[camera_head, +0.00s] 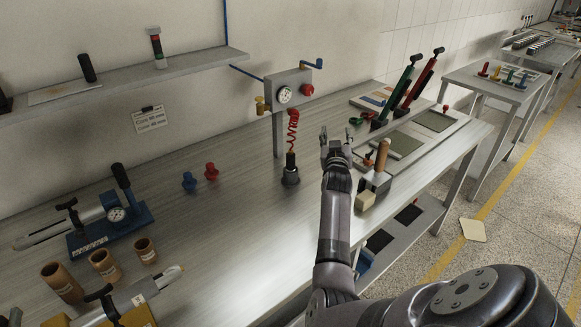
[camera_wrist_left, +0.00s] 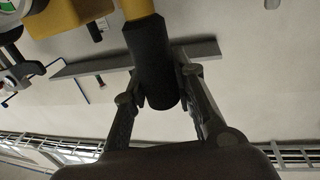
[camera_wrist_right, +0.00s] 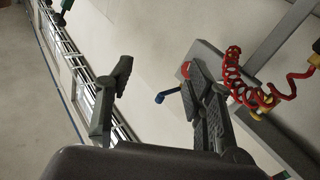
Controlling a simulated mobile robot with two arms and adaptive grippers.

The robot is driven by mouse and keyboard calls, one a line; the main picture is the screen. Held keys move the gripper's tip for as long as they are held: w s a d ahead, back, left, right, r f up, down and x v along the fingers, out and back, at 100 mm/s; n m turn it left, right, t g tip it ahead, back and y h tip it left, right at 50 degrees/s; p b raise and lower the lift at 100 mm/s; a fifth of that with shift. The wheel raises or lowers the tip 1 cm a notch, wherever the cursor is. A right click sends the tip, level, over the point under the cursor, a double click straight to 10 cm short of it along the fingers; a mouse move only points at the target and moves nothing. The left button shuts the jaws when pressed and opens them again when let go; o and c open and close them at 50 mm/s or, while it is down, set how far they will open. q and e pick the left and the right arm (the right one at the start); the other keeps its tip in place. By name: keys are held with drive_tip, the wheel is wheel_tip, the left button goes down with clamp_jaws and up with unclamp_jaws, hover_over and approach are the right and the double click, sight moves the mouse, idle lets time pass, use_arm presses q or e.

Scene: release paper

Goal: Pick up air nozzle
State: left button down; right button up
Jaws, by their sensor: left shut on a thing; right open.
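The air nozzle (camera_head: 291,160) stands upright in a dark round holder (camera_head: 290,178) on the bench, under a red coiled hose (camera_head: 293,130). My right gripper (camera_head: 336,140) is open and empty, to the right of the nozzle and apart from it. In the right wrist view, its fingers (camera_wrist_right: 157,72) are spread, and the red coiled hose (camera_wrist_right: 238,82) hangs to the right. The nozzle itself is not clear there. In the left wrist view, my left gripper (camera_wrist_left: 160,88) is shut on a black handle (camera_wrist_left: 151,62) with a yellow shaft. That grip is not clear in the head view.
A gauge box (camera_head: 289,90) stands on a post behind the nozzle. Blue (camera_head: 189,181) and red (camera_head: 211,171) fittings sit to its left. A wooden-handled tool (camera_head: 382,155) stands right of my right gripper. A blue-based press (camera_head: 110,225) and brown cups (camera_head: 104,264) fill the left.

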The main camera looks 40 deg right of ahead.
sight(291, 158)
drive_tip(key=w+a+f+t+y, duration=0.1)
drive_tip(key=a+f+y, duration=0.1)
drive_tip(key=a+f, duration=0.45)
drive_tip(key=w+a+f+t+y, duration=0.1)
drive_tip(key=a+f, duration=0.3)
drive_tip(key=a, duration=0.5)
drive_tip(key=x, duration=0.5)
drive_tip(key=shift+w+d+r, duration=0.1)
drive_tip(key=shift+w+d, duration=0.1)
drive_tip(key=shift+d, duration=0.1)
drive_tip(key=shift+x, duration=2.9)
drive_tip(key=shift+s+r, duration=0.1)
drive_tip(key=shift+r, duration=0.05)
drive_tip(key=shift+c, duration=0.6)
clamp_jaws()
